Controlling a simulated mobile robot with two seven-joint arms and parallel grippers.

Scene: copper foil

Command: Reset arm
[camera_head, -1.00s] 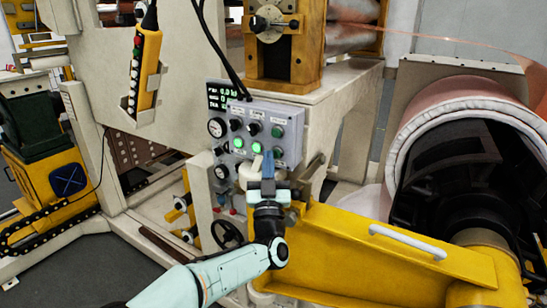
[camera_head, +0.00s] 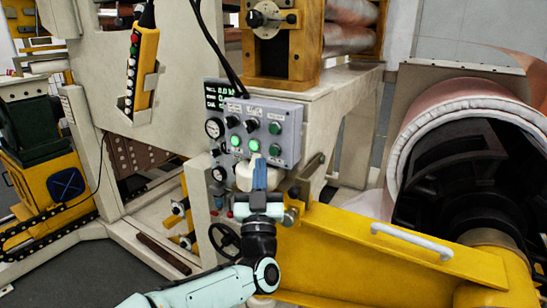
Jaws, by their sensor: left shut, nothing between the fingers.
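My left arm comes in from the bottom left, and its left gripper (camera_head: 260,178) points up just below the grey control box (camera_head: 262,135). The gripper's blue fingers are together and hold nothing. The box has gauges, black knobs and green buttons, several of them lit, and a small display (camera_head: 222,94) on its upper left. The fingertips lie just under the lower buttons in the picture; I cannot tell whether they touch the box. My right gripper is not in view.
A yellow beam (camera_head: 390,245) with a white handle (camera_head: 411,242) runs right from my gripper to a large roll (camera_head: 470,115) of copper foil. A yellow pendant (camera_head: 142,70) hangs at the upper left. Grey floor (camera_head: 90,262) is open at the lower left.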

